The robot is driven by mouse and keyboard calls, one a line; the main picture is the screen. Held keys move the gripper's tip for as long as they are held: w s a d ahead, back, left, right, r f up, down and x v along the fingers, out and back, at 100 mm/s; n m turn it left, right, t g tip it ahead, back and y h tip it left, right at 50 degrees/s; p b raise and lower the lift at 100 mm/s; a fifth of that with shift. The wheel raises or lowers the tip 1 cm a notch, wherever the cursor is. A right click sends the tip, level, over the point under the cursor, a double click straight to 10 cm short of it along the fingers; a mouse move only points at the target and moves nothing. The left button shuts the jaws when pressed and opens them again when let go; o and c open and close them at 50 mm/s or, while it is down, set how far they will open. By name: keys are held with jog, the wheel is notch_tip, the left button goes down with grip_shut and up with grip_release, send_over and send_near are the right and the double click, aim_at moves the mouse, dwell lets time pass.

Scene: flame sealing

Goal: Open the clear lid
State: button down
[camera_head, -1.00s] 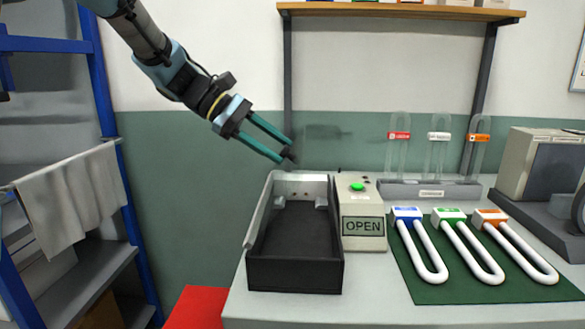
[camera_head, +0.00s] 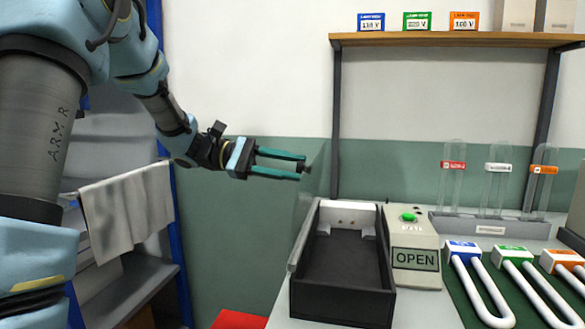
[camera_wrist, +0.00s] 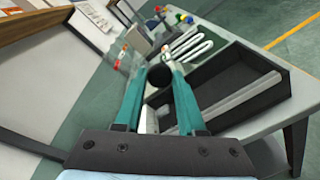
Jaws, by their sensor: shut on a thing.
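The black open-topped box (camera_head: 342,305) stands at the table's left end, its dark inside uncovered. The clear lid (camera_head: 312,190) is a faint see-through panel rising steeply above the box's left edge, seen nearly edge-on. My gripper (camera_head: 303,167) is at its upper edge, reaching in from the left, its teal fingers shut on a small dark knob (camera_head: 307,169). In the wrist view my gripper (camera_wrist: 158,72) has the dark round knob (camera_wrist: 160,76) between its fingers. The lid's outline is hard to make out there.
A beige control unit (camera_head: 410,240) with a green button and an "OPEN" sign stands right of the box. White U-shaped tubes (camera_head: 480,290) lie on a green mat further right. A rack with clear tubes (camera_head: 495,225) stands behind. A draped cloth (camera_head: 128,220) hangs at left.

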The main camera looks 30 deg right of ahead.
jog(key=c, duration=0.5)
grip_release()
jog(key=b+v, duration=0.1)
jog(key=v, duration=0.9)
jog(key=shift+w+a, duration=0.2)
jog(key=shift+w, duration=0.05)
